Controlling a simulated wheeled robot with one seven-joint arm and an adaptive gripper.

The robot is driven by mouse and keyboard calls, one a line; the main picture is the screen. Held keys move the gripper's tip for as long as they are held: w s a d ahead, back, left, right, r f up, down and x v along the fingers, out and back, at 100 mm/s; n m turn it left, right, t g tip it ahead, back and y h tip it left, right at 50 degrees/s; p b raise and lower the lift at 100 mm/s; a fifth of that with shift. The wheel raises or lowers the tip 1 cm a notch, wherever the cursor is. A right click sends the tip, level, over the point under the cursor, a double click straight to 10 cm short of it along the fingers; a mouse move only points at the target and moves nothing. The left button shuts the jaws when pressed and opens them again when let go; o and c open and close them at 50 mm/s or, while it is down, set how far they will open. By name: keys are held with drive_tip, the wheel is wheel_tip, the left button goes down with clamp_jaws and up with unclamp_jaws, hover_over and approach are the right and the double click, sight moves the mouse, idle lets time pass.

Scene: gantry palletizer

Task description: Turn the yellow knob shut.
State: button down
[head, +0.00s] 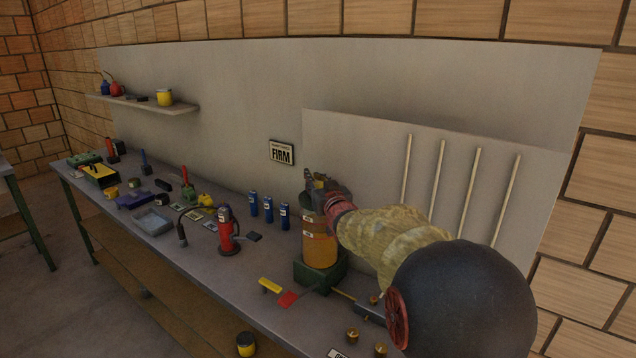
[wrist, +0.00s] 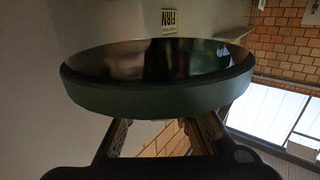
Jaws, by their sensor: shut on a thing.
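My gripper (head: 317,180) is at the top of an orange cylinder (head: 319,250) on a dark green base, which stands upright on the bench. A small yellow part, apparently the yellow knob (head: 319,185), shows between the fingers. My gripper is shut on it, and the fingers and wrist hide most of it. In the wrist view, a large dark disc with a green rim (wrist: 160,98) fills the middle, just beyond the fingers. It hides the fingertips and the knob there. How far the knob is turned cannot be told.
A yellow-handled part (head: 270,286) and a red one (head: 288,299) sit in front of the cylinder. Blue cans (head: 268,208) and a red bottle (head: 227,230) stand to its left. Several brass fittings (head: 352,334) lie at right. A grey panel (head: 370,150) rises close behind.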

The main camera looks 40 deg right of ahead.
drive_tip(key=shift+w+a+r+n+t+y+p, duration=0.15)
drive_tip(key=shift+n+y+p, duration=0.35)
drive_tip(key=shift+y+p, duration=0.3)
drive_tip(key=shift+s+a+r+n+t+y+p, duration=0.1)
drive_tip(key=shift+n+t+y+p, duration=0.1)
drive_tip(key=shift+n+y+p, duration=0.5)
drive_tip(key=shift+w+a+r+n+t+y+p, duration=0.15)
drive_tip(key=shift+n+y+p, duration=0.15)
drive_tip(key=shift+y+p, duration=0.65)
drive_tip(key=n+y+p, duration=0.1)
drive_tip(key=p, duration=0.1)
drive_tip(key=n+y+p, duration=0.1)
drive_tip(key=y+p, duration=0.1)
drive_tip(key=shift+a+p, duration=0.4)
drive_tip(key=n+y+p, duration=0.1)
drive_tip(key=y, duration=0.1)
drive_tip(key=a+n+g+y+p, duration=0.1)
drive_tip(key=y+p, duration=0.1)
drive_tip(key=n+g+y+p, duration=0.1)
drive_tip(key=n+y+p, duration=0.1)
drive_tip(key=shift+s+a+f, duration=0.2)
drive_tip(key=shift+s+a, duration=0.05)
drive_tip(key=shift+a, duration=0.05)
drive_tip(key=c, duration=1.4)
unclamp_jaws()
drive_tip(key=shift+a+f, duration=0.1)
drive_tip(key=shift+f, duration=0.05)
drive_tip(key=shift+s, duration=0.1)
drive_tip(key=v, duration=1.2)
